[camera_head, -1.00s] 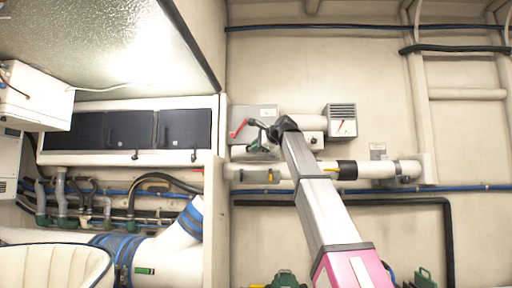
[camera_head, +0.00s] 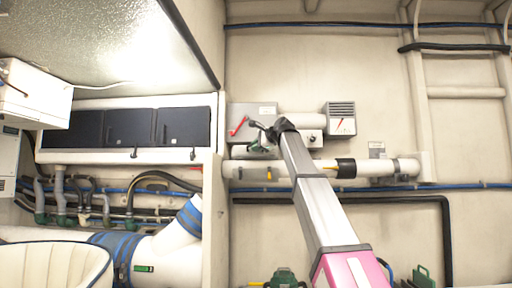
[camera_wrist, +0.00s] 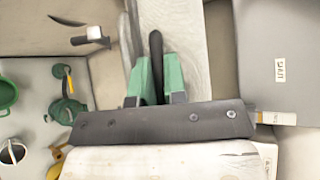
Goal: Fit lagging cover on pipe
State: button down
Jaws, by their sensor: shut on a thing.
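My gripper (camera_wrist: 153,98) has green fingers closed around a dark upright tab at the edge of the lagging cover. The cover shows in the wrist view as a dark grey flap (camera_wrist: 165,122) with several round studs and a pale body below it. In the head view my gripper (camera_head: 262,140) is small at the end of my arm, just above the white pipe (camera_head: 385,168) on the back wall. The pipe runs level and has a black band (camera_head: 345,168). Whether the cover touches the pipe is hard to tell.
A grey box with a red lever (camera_head: 240,125) and a vented unit (camera_head: 341,118) are on the wall above the pipe. A ladder (camera_head: 466,92) stands at right. Dark-doored lockers (camera_head: 130,129) are at left. Blue and black hoses run along the wall.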

aim_at(261, 155)
jog(key=shift+w+r, duration=0.1)
jog(key=shift+w, duration=1.5)
jog(key=shift+w+d, duration=0.1)
jog(key=shift+f, duration=2.5)
dwell(1.9)
jog(key=c, duration=1.1)
grip_release()
jog(key=shift+f, duration=0.1)
jog(key=v, duration=1)
jog(key=shift+d, duration=0.3)
